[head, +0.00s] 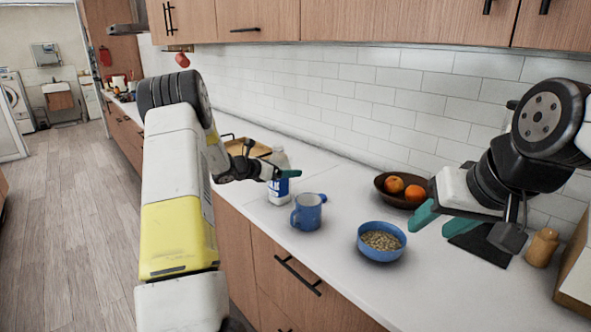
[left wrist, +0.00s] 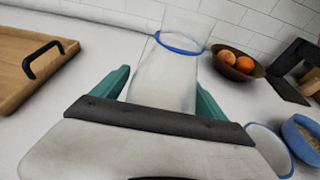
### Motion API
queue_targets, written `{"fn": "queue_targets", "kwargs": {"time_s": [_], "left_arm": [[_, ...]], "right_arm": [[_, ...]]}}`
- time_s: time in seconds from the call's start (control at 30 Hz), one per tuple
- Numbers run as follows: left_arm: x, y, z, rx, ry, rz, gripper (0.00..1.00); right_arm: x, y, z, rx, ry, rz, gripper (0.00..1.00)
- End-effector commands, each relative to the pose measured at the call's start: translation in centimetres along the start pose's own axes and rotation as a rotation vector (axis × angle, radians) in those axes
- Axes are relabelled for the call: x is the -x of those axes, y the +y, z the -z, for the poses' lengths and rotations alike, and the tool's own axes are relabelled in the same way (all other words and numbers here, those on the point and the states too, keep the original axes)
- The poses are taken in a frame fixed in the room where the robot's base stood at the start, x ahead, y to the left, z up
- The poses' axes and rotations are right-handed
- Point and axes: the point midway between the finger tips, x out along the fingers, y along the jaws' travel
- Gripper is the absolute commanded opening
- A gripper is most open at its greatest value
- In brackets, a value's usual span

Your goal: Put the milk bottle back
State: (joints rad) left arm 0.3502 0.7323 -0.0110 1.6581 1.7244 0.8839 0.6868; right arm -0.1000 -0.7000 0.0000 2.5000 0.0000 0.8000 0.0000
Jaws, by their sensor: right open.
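The milk bottle (head: 280,180), pale with a blue label, stands upright on the counter beyond the blue mug. My left gripper (head: 292,174) is at the bottle, with one teal finger crossing in front of it. In the left wrist view, the clear bottle (left wrist: 165,75) with a blue ring rises between the two fingers of this gripper (left wrist: 163,90). The fingers are very close to its sides; whether they press on it cannot be told. My right gripper (head: 448,218) is open and empty above the counter's right side.
A blue mug (head: 307,212) stands just in front of the bottle. A blue bowl of grains (head: 381,241) and a brown bowl of fruit (head: 385,182) are to its right. A wooden tray (left wrist: 30,62) lies left of the bottle. A small wooden shaker (head: 541,248) stands far right.

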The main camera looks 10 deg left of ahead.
Motion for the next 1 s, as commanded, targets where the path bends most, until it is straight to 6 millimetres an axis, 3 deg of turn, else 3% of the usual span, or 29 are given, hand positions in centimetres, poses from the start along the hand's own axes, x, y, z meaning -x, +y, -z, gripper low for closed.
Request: {"fn": "queue_targets", "kwargs": {"time_s": [0.27,0.7,0.9,1.0], "left_arm": [[0.8,0.1,-0.3,0.001,0.000,-0.002,0.84],[9.5,0.1,-0.3,0.000,-0.001,-0.003,0.84],[11.7,0.0,-0.3,-0.001,0.000,0.000,0.84],[12.1,-1.2,-1.2,-0.044,0.011,0.024,0.84]], "right_arm": [[0.0,0.0,0.0,0.000,0.000,0.000,0.45],[0.0,0.0,0.0,0.000,0.000,0.000,0.45],[0.0,0.0,0.0,0.000,0.000,0.000,0.45],[0.0,0.0,0.0,0.000,0.000,0.000,0.45]]}}
